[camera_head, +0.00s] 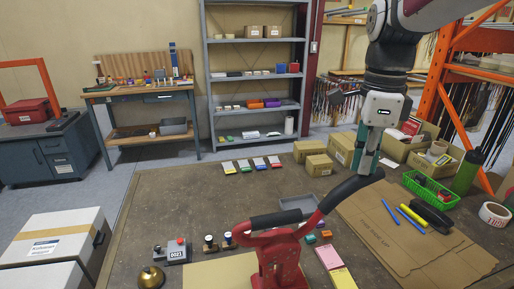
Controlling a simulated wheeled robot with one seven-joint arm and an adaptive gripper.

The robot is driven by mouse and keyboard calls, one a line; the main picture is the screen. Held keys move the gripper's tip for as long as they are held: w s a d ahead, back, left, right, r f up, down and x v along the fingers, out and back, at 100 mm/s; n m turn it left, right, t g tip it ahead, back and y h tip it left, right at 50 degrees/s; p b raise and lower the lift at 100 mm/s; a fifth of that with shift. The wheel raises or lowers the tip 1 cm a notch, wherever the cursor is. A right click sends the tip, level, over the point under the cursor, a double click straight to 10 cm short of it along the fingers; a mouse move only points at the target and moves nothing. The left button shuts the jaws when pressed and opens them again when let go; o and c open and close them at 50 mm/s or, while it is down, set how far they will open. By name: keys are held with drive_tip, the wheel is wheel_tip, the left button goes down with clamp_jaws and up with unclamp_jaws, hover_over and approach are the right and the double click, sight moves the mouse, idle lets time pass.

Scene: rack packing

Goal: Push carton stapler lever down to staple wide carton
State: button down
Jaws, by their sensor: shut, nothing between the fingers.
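A red carton stapler (279,262) stands at the front edge of the table. Its red lever slants up to the right and ends in a black grip (346,190). A second black grip (275,220) sits lower on the left. My gripper (366,168) points down at the upper right end of the lever grip, its fingers shut; whether they touch the grip cannot be told. A tan cardboard piece (218,274) lies at the stapler's left, partly cut off by the frame. A large flat cardboard sheet (432,262) lies on the right; which is the wide carton is unclear.
Small cartons (309,149), a grey tray (304,203), a green basket (432,190) and a tape roll (494,213) lie around. Left of the stapler are a counter device (176,251), stamps (210,243) and a brass bell (151,277). The table's middle left is clear.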

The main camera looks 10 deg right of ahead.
drive_tip(key=shift+f, duration=0.45)
wheel_tip(320, 180, up, 9)
drive_tip(key=p, duration=0.5)
idle(0.6)
idle(0.7)
drive_tip(key=s+a+f+n+t, duration=0.2)
drive_tip(key=s+a+n, duration=0.3)
drive_tip(key=n, duration=0.7)
drive_tip(key=s+a+f+n+t, duration=0.2)
drive_tip(key=s+a+n, duration=0.4)
drive_tip(key=s+n, duration=0.3)
drive_tip(key=shift+s+a+f+n+t, duration=0.2)
drive_tip(key=shift+n+t, duration=0.6)
drive_tip(key=shift+n, duration=0.7)
